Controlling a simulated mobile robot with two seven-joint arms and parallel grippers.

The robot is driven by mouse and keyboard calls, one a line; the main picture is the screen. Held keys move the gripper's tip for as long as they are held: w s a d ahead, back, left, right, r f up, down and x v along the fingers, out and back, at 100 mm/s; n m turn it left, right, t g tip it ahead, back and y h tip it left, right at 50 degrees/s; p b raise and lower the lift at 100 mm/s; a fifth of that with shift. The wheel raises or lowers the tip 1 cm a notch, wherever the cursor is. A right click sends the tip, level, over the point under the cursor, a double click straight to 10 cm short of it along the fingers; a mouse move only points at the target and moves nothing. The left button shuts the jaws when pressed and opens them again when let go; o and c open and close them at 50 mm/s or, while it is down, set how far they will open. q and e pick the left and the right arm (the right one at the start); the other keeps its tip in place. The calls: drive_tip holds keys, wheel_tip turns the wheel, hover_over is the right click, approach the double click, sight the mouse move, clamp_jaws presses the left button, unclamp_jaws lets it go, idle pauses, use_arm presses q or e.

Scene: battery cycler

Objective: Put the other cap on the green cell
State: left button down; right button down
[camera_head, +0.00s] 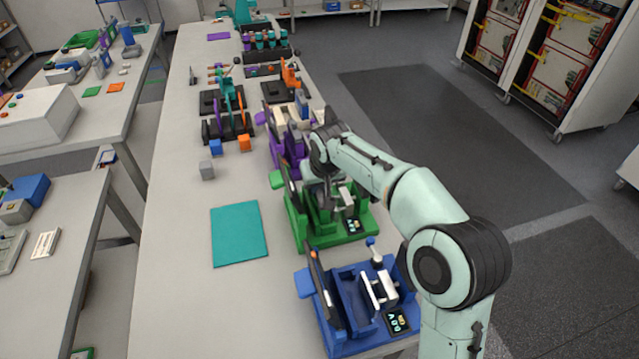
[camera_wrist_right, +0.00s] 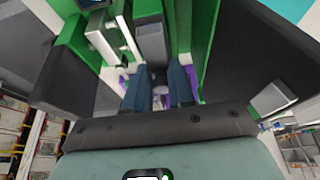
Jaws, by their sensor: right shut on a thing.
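The green cell (camera_head: 325,232) is a green fixture with upright walls, a pale clamp and a small dark display, standing on the long table. My right arm reaches over its back side, and its gripper is down among the walls, mostly hidden by my wrist in the head view. In the right wrist view, my right gripper (camera_wrist_right: 160,92) has two dark blue fingers close together on a small pale thing (camera_wrist_right: 159,91), mostly hidden between them. I cannot tell whether it is a cap. The green walls (camera_wrist_right: 203,40) of the cell rise close beside the fingers. My left gripper is not in view.
A blue fixture (camera_head: 345,318) stands in front of the green cell, and a purple one (camera_head: 290,150) behind it. A teal mat (camera_head: 238,234) lies to the left. The table's left side is clear.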

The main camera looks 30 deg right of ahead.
drive_tip(key=shift+c, duration=2)
unclamp_jaws()
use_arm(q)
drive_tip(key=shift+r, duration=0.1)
use_arm(e)
drive_tip(key=shift+r, duration=0.15)
drive_tip(key=shift+r+p, duration=1.9)
drive_tip(key=shift+r, duration=1.5)
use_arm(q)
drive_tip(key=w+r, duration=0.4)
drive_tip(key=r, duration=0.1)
use_arm(e)
drive_tip(key=shift+w, duration=0.1)
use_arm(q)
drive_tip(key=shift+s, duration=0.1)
use_arm(e)
drive_tip(key=shift+c, duration=0.4)
clamp_jaws()
